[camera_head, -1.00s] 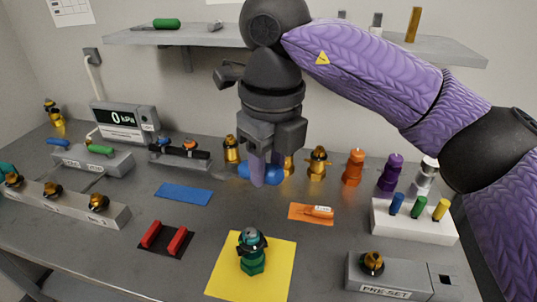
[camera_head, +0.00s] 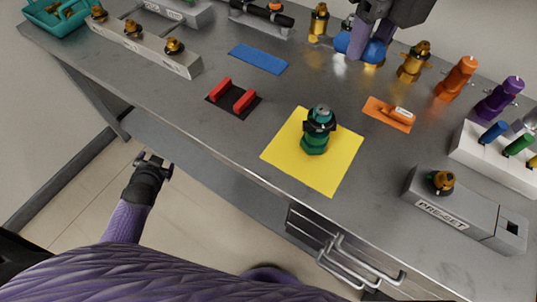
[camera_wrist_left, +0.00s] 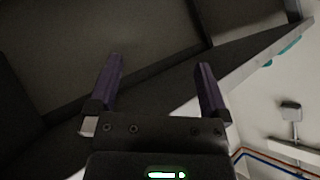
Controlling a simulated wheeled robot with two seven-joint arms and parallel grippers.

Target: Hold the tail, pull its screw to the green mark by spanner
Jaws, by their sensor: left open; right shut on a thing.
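A green and teal part with a dark collar (camera_head: 317,133) stands upright on a yellow mat (camera_head: 283,150); it may be the tail, but I cannot tell. My right gripper (camera_head: 361,44) is at the back of the bench, shut on a blue thing (camera_head: 375,52) that is partly hidden by the fingers. My left gripper (camera_head: 154,159) is below the bench's front edge, away from the objects. In the left wrist view its two fingers (camera_wrist_left: 160,78) stand wide apart with nothing between them. I cannot make out a spanner or a green mark.
A red two-block holder (camera_head: 232,97), blue mat (camera_head: 258,58) and orange mat (camera_head: 389,124) lie on the bench. A PRE-SET block (camera_head: 470,222) and a white rack (camera_head: 490,157) stand at right. A drawer handle (camera_head: 350,265) sticks out in front. Bare bench lies between the mats.

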